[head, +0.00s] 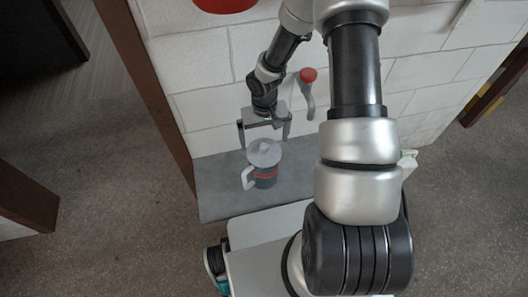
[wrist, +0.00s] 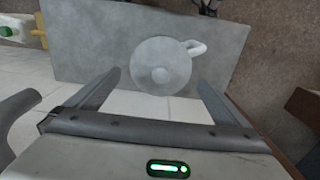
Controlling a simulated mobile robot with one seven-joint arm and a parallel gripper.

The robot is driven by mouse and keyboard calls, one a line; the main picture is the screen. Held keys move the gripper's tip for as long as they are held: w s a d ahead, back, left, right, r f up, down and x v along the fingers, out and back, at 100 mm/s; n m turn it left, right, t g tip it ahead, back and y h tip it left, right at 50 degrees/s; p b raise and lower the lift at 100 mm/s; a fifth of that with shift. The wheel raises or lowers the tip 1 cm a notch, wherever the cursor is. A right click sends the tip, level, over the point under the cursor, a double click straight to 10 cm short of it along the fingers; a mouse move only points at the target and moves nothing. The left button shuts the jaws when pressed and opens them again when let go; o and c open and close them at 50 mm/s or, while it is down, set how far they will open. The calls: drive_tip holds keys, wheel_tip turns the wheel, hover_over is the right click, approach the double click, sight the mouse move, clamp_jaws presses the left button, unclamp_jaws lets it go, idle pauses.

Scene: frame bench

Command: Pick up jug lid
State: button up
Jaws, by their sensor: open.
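The jug (head: 265,177) stands upright on a grey ledge (head: 214,200), with a white handle on its left side and a red band. The round grey jug lid (head: 264,152), with a small knob in its middle, sits on top of the jug. It also shows in the wrist view (wrist: 160,66), with the white handle (wrist: 197,48) beside it. My gripper (head: 265,140) is open and empty above the lid. In the wrist view its two fingers (wrist: 155,92) are spread wide, with the lid between and beyond their tips. Most of the jug body is hidden under the lid there.
A white brick wall (head: 213,112) rises behind the ledge. A red-topped grey handle-like thing (head: 308,85) is on the wall, right of my gripper. A white and green item (wrist: 12,29) and a yellow item (wrist: 39,30) lie near the ledge's end. The ledge's left part is bare.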

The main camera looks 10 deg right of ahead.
sight(264, 145)
wheel_tip(264, 145, down, 5)
drive_tip(key=shift+r+b, duration=0.1)
drive_tip(key=shift+b, duration=0.3)
drive_tip(key=shift+c, duration=0.3)
drive_tip(key=c, duration=0.7)
drive_tip(key=shift+o, duration=0.2)
drive_tip(key=shift+r, duration=0.15)
